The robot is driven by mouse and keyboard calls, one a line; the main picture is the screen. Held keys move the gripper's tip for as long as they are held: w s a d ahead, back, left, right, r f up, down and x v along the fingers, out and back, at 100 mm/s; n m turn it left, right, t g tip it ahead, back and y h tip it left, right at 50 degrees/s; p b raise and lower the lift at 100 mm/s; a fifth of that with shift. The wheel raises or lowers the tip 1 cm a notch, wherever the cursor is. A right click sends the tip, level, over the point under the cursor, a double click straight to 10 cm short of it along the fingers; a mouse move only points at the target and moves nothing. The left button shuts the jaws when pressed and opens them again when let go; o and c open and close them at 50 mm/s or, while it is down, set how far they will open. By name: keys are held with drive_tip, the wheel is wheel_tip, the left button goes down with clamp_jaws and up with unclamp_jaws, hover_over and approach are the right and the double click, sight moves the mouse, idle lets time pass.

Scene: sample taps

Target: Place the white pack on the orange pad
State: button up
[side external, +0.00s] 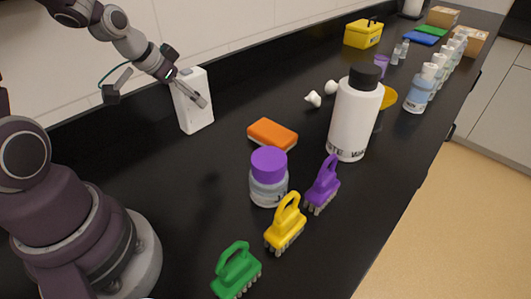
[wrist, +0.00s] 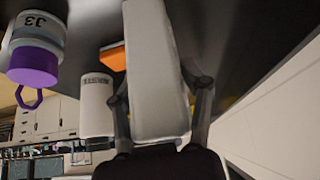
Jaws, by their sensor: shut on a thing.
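The white pack (side external: 190,104) is a tall white box near the wall in the side external view. My gripper (side external: 193,92) is shut on it. In the wrist view the pack (wrist: 155,75) fills the middle between the two fingers (wrist: 162,115). The pack looks upright, tilted slightly; whether its bottom touches the counter I cannot tell. The orange pad (side external: 272,134) is a small orange block lying on the black counter, right of the pack. It also shows in the wrist view (wrist: 113,58), partly hidden by the pack. Nothing lies on the pad.
A purple-lidded jar (side external: 268,180) stands in front of the pad. A large white bottle (side external: 353,115) stands right of it. Purple (side external: 322,185), yellow (side external: 286,228) and green (side external: 236,272) brushes line the front. The black counter (side external: 225,155) between pack and pad is clear.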

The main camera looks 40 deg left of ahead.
drive_tip(key=shift+d+r, duration=0.75)
drive_tip(key=shift+d, duration=0.1)
drive_tip(key=s+d+f, duration=0.1)
drive_tip(key=s+d, duration=0.1)
drive_tip(key=d, duration=0.5)
hover_over(272, 130)
drive_tip(key=shift+f, duration=2.6)
drive_tip(key=shift+f, duration=0.15)
drive_tip(key=o, duration=1.3)
